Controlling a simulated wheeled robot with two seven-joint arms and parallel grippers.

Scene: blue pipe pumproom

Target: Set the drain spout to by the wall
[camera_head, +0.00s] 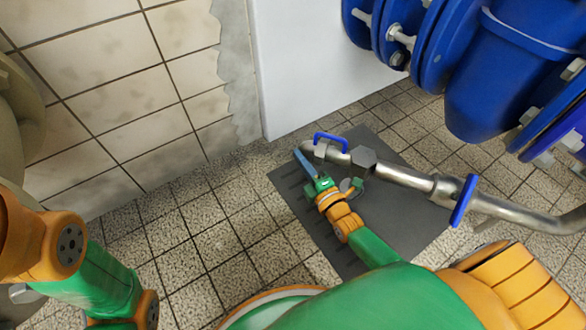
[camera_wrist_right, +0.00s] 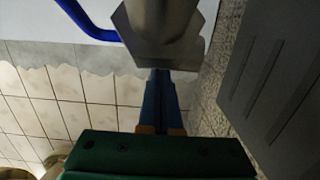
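The drain spout (camera_head: 400,175) is a bare metal pipe with a hexagonal fitting and a blue loop handle (camera_head: 330,139) near its left end. It runs from the right and ends low over the dark mat. My right gripper (camera_head: 300,157) is just below and left of that end, its blue fingers pointing up-left. In the wrist view the blue fingers (camera_wrist_right: 160,80) lie close together, with nothing visible between them. Their tips are at the lower edge of the hexagonal metal fitting (camera_wrist_right: 160,35); whether they touch it I cannot tell. My left gripper is not in view.
The tiled wall (camera_head: 120,90) and a white panel (camera_head: 310,65) stand behind. Large blue flanged pipes (camera_head: 485,75) hang at upper right. A dark grey mat (camera_head: 410,228) lies under the spout. A blue lever (camera_head: 464,200) sits on the pipe. Tiled floor left of the mat is clear.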

